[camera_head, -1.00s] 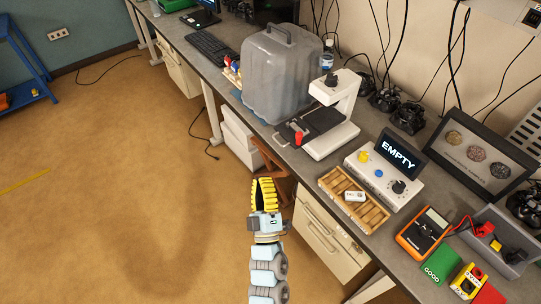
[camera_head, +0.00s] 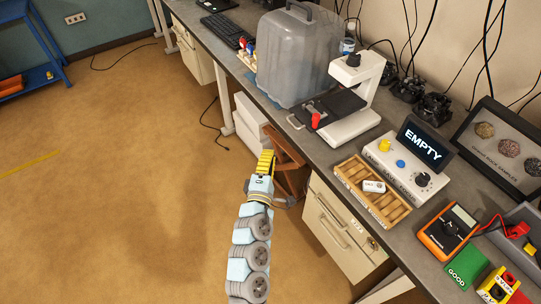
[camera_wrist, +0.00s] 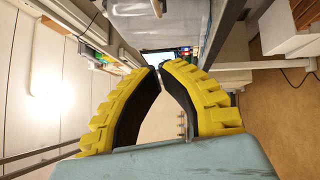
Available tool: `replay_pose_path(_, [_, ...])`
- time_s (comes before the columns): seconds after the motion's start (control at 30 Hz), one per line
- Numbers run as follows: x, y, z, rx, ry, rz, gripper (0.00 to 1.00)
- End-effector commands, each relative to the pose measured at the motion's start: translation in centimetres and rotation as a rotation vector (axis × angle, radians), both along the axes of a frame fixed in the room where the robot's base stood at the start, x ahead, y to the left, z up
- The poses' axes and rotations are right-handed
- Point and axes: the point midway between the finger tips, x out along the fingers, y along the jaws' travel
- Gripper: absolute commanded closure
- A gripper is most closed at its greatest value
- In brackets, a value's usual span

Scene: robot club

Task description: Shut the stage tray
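The stage tray (camera_head: 341,103) is a dark flat tray on the white scope-like device (camera_head: 352,128) on the bench. It sticks out to the left of the device, over the bench top. A red knob (camera_head: 315,120) stands at its front, and a thin metal handle (camera_head: 294,122) is at its left end. My gripper (camera_head: 266,158) is in front of the bench, below and left of the tray, apart from it. In the wrist view its yellow fingers (camera_wrist: 159,68) come together at the tips with nothing between them. The tray cannot be made out there.
A grey translucent case (camera_head: 296,60) stands behind and left of the device. A wooden sorting tray (camera_head: 351,172) and a control box reading EMPTY (camera_head: 381,161) lie to its right. A brown stool (camera_head: 288,160) is under the bench edge near my gripper. Open floor lies left.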

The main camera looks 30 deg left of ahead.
Motion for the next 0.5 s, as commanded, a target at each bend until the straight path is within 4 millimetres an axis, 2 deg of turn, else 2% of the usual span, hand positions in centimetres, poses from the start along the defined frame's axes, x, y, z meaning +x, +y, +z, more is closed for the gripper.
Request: replay_pose_path(0.5, [5.5,2.1,0.7,0.002,0.002,-0.002,1.0])
